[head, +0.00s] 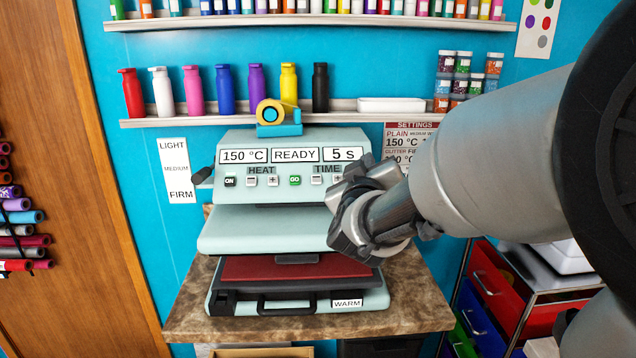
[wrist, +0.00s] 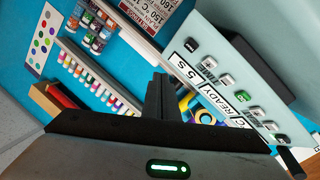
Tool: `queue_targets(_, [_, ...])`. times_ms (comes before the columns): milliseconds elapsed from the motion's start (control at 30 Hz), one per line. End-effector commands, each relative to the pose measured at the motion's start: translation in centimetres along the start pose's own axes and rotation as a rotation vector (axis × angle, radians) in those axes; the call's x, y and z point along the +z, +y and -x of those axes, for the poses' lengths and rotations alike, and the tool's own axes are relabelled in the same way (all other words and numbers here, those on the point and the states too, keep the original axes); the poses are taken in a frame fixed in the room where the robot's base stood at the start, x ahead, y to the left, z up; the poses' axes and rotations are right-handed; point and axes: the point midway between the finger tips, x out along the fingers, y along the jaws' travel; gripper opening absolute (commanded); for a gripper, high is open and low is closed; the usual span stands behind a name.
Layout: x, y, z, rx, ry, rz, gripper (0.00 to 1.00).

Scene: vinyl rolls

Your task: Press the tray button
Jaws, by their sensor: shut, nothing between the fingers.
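The pale green heat press (head: 225,150) stands on a table with its screens showing 150 °C, READY and 5 S. Its button row has a dark ON button (head: 230,182), a green GO button (head: 295,180) and pale heat and time buttons. The wrist view shows a dark button (wrist: 190,44) at the row's right end; its label is unreadable and my gripper hides it in the head view. The dark red tray (head: 290,267) is in the lower press, with a WARM label below. My gripper (head: 352,188) is shut and empty before the panel's right end; its fingers also show in the wrist view (wrist: 163,98).
A yellow tape roll in a blue dispenser (head: 275,118) sits on top of the press. A shelf (head: 200,121) above holds coloured bottles and jars. A drawer cart (head: 500,285) stands at right. Bare table top (head: 215,322) shows in front.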

Motion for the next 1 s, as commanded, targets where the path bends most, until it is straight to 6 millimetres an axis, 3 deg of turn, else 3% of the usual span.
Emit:
queue_targets(100, [1.5, -1.2, -1.3, 0.0, -0.002, 0.001, 0.0])
queue_targets(433, [3.1, -3.0, -4.0, 0.0, 0.0, 0.0, 0.0])
queue_targets(1000, [3.3, -3.3, -4.5, 0.0, 0.0, 0.0, 0.0])
